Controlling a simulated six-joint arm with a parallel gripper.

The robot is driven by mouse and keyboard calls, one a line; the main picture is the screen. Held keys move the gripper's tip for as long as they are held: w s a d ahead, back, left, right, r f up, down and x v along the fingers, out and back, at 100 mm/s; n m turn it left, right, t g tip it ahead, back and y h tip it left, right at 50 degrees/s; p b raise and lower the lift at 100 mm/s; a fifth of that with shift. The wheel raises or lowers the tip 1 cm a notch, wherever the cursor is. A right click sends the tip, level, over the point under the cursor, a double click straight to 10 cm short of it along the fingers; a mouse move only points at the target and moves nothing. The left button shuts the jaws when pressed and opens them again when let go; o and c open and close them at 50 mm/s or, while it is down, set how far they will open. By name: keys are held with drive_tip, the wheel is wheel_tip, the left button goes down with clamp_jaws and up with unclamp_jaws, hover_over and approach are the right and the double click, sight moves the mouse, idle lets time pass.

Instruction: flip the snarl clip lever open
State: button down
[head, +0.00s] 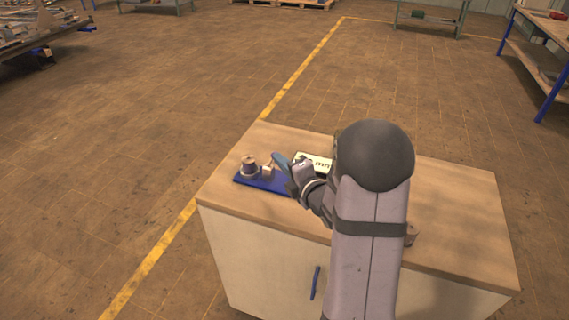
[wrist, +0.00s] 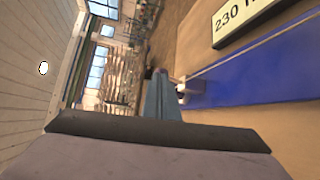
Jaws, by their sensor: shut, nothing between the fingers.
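A blue base plate (head: 262,184) lies on the cabinet top and carries a spool-like round part (head: 250,168) and a small pale block (head: 267,170). The block may be the snarl clip; its lever is too small to make out. My gripper (head: 279,160) is shut and empty, its blue-grey fingers just right of the block at about its height. In the wrist view my gripper (wrist: 158,76) reaches along the left side of the blue plate (wrist: 255,78). The pale block (wrist: 184,92) is close beside the fingers there; I cannot tell whether they touch.
A sign with dark lettering (head: 314,162) stands behind the plate and reads "230" in the wrist view (wrist: 245,18). A small round part (head: 411,234) is on the wooden cabinet top (head: 455,215), partly behind my arm. The top's right side looks clear.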

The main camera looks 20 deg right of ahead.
drive_tip(key=w+a+r+n+g, duration=0.1)
drive_tip(key=w+a+r+n+g+h+b, duration=0.1)
drive_tip(key=w+a+g, duration=0.1)
idle(0.6)
drive_tip(key=shift+r, duration=0.1)
drive_tip(key=shift+r+p, duration=0.3)
drive_tip(key=shift+r, duration=0.4)
drive_tip(key=s+a+r+p, duration=0.2)
drive_tip(key=s+r+p, duration=0.1)
drive_tip(key=s+r, duration=0.6)
drive_tip(key=shift+s+a+r+p, duration=0.2)
drive_tip(key=shift+s+a+p, duration=0.15)
drive_tip(key=shift+s, duration=0.15)
